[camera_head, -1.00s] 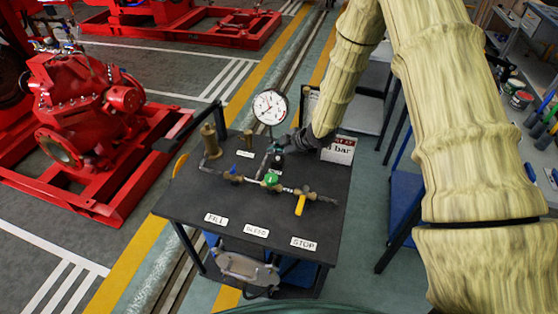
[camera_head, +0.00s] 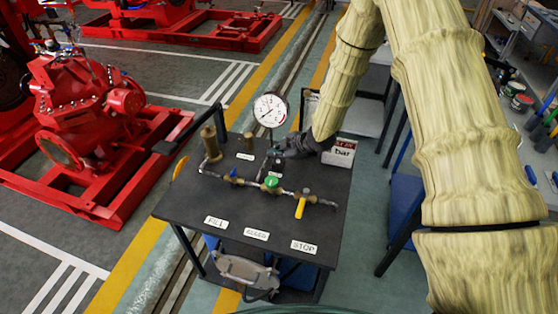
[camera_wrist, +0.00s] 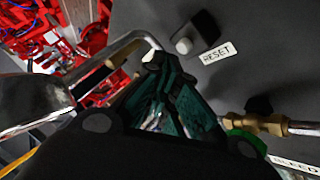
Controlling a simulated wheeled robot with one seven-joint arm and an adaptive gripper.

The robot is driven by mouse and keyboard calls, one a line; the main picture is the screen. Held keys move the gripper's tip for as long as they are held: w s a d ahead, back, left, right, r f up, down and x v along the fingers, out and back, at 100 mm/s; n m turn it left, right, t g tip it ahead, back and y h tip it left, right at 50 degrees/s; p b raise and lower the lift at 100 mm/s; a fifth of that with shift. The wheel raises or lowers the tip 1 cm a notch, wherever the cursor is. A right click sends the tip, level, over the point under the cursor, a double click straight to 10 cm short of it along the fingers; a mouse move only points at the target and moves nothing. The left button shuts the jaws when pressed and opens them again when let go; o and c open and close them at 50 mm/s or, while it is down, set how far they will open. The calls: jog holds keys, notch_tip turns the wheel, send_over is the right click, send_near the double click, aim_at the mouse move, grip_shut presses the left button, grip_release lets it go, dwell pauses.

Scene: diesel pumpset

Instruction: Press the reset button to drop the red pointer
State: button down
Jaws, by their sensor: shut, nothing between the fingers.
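The round white pressure gauge (camera_head: 270,109) stands on a stem at the back of the dark bench. Its pointers are too small to read surely. In the wrist view, a pale round reset button (camera_wrist: 184,46) sits on a dark block beside the white RESET label (camera_wrist: 217,53). My gripper (camera_wrist: 156,62) is shut and empty, with its fingertips a little left of and below the button in that picture. They look apart from it, though depth is hard to judge. In the head view my gripper (camera_head: 271,154) is small and dark, below the gauge, and hides the button area.
A pipe with a green-handled valve (camera_head: 271,181) and a yellow-handled valve (camera_head: 301,205) crosses the bench (camera_head: 190,205). A brass cylinder (camera_head: 210,142) stands at left. A bar readout sign (camera_head: 341,153) is close right of my gripper.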

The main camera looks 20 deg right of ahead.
jog(key=shift+f, duration=0.15)
dwell(0.3)
jog(key=shift+w+f, duration=0.1)
jog(key=shift+f, duration=0.2)
jog(key=shift+f+b, duration=0.45)
jog(key=shift+b, duration=0.1)
dwell(1.0)
jog(key=shift+r, duration=0.1)
jog(key=shift+r+p, duration=0.6)
jog(key=shift+r, duration=0.25)
jog(key=shift+r+p, duration=1.7)
jog(key=shift+r, duration=0.8)
